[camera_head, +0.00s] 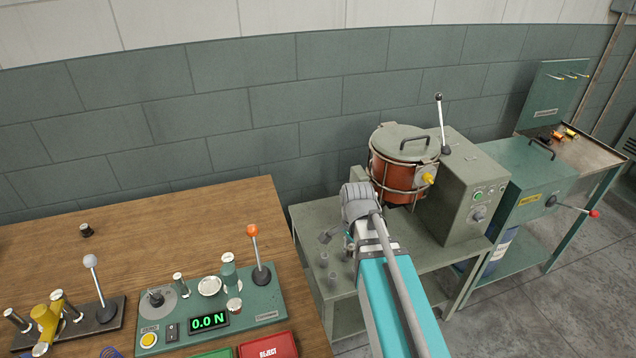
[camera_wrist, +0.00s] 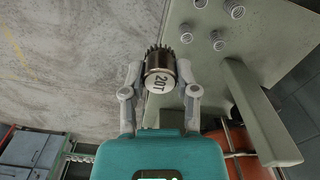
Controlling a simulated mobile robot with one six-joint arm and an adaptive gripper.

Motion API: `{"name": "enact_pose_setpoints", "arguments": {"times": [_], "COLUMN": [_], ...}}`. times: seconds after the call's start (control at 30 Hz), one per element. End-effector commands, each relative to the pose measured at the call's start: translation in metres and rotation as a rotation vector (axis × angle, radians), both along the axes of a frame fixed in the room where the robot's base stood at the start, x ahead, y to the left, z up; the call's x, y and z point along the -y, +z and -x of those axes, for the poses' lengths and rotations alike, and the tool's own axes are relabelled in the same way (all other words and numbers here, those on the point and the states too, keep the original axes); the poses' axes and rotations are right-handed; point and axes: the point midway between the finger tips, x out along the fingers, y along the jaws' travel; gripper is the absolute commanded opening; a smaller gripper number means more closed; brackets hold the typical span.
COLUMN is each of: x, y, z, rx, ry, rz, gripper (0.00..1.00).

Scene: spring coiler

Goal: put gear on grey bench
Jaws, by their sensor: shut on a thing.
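The gear (camera_wrist: 160,82) is a dark metal piece with a toothed far end and a pale face marked "20T". My gripper (camera_wrist: 158,70) is shut on it, one finger on each side. The grey bench (camera_head: 305,228) stands right of the wooden table in the head view. There my gripper is mostly hidden behind my arm, over the bench's left part. In the wrist view the bench top (camera_wrist: 255,65) lies right of the gear, and floor shows left of it. The gap between gear and bench cannot be told.
Several coil springs (camera_wrist: 217,42) stand on the bench near its edge. A caged orange pot (camera_head: 388,180) and a grey control box (camera_head: 462,195) occupy its back.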

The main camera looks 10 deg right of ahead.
Motion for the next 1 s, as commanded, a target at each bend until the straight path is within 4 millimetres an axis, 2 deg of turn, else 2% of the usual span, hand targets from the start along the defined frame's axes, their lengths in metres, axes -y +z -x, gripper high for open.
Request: {"name": "enact_pose_setpoints", "arguments": {"times": [0.27, 0.8, 1.0], "x": [0.000, 0.000, 0.000], "y": [-0.029, -0.102, -0.120], "z": [0.000, 0.000, 0.000], "rx": [0.000, 0.000, 0.000], "ry": [0.000, 0.000, 0.000], "rz": [0.000, 0.000, 0.000], "gripper": [0.00, 0.00, 0.00]}}
